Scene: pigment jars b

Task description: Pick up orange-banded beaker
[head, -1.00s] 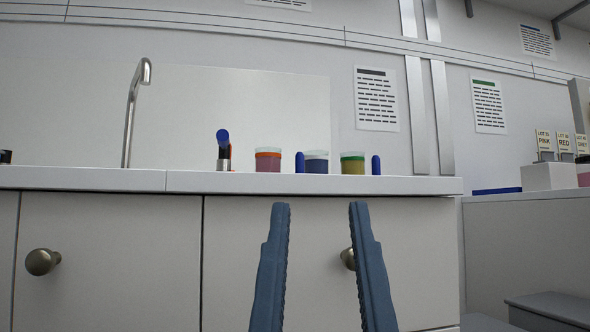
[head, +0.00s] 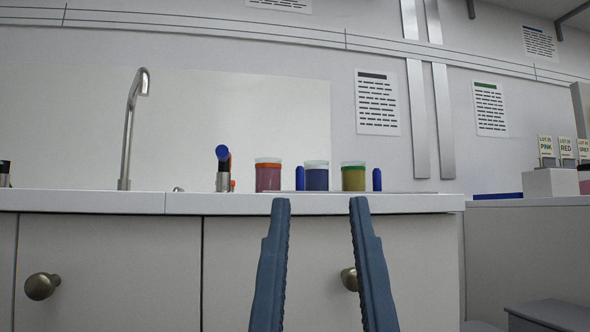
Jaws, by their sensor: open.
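The orange-banded beaker (head: 268,178) stands upright on the white counter in the head view, with pink contents and an orange band near its top. My gripper (head: 318,203) is open and empty, its two blue fingers pointing up in front of the counter's front edge. The beaker is beyond the fingers and a little left of the gap between them. The gripper does not touch it.
On the counter (head: 300,204), right of the beaker, are a blue upright object (head: 300,178), a beaker with blue contents (head: 317,179), a green-banded beaker (head: 353,178) and another blue object (head: 377,180). A blue-topped item (head: 223,170) and a tap (head: 128,130) are left.

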